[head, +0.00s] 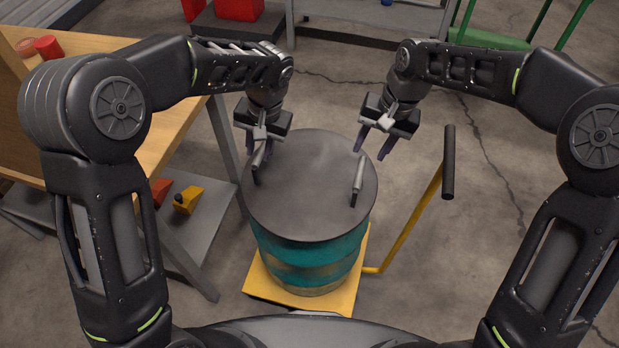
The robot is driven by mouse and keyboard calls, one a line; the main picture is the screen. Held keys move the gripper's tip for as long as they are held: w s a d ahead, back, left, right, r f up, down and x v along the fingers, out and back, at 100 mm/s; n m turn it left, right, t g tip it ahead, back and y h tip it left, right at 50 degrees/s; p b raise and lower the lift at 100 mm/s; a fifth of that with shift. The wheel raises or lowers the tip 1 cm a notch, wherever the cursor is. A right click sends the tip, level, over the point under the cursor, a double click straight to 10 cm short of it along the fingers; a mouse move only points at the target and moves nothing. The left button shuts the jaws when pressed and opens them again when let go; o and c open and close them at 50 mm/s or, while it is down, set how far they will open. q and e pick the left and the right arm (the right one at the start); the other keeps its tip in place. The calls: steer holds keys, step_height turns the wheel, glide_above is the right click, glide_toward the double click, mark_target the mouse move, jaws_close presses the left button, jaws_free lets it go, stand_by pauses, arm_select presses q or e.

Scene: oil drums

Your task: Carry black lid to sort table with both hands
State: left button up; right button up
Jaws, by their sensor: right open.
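The black lid (310,200) lies flat on top of a teal drum (308,262). It has a left bar handle (257,170) and a right bar handle (356,182) near its edges. My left gripper (260,152) is at the far end of the left handle, with its fingers close to the bar; whether they are closed on it I cannot tell. My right gripper (372,148) is open and empty, above the far right edge of the lid, beyond the right handle and apart from it.
The drum stands on a yellow trolley (256,279) with a black-gripped push handle (449,162) at right. A wooden-topped table (176,125) stands at left, with a lower shelf (210,212) holding yellow and red items. A grey bench and green frame stand behind. Floor at right is clear.

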mark_target(258, 165)
arm_select(q)
steer(key=shift+w+a+f, duration=0.1)
steer(key=shift+a+f, duration=0.15)
steer(key=shift+f, duration=0.9)
steer(key=shift+a+f, duration=0.2)
steer(key=shift+f, duration=1)
steer(key=shift+w+a+f, duration=0.1)
steer(key=shift+a+f, duration=0.15)
steer(key=shift+f, duration=0.9)
arm_select(e)
steer(key=shift+w+a+f, duration=0.1)
steer(key=shift+a+f, duration=0.15)
steer(key=shift+f, duration=0.9)
steer(key=shift+a+f, duration=0.2)
steer(key=shift+f, duration=1)
steer(key=shift+w+a+f, duration=0.1)
steer(key=shift+a+f, duration=0.15)
steer(key=shift+f, duration=0.9)
steer(key=shift+c, duration=0.2)
arm_select(q)
steer(key=c, duration=0.5)
arm_select(e)
steer(key=c, duration=0.4)
arm_select(q)
jaws_close()
arm_select(e)
jaws_close()
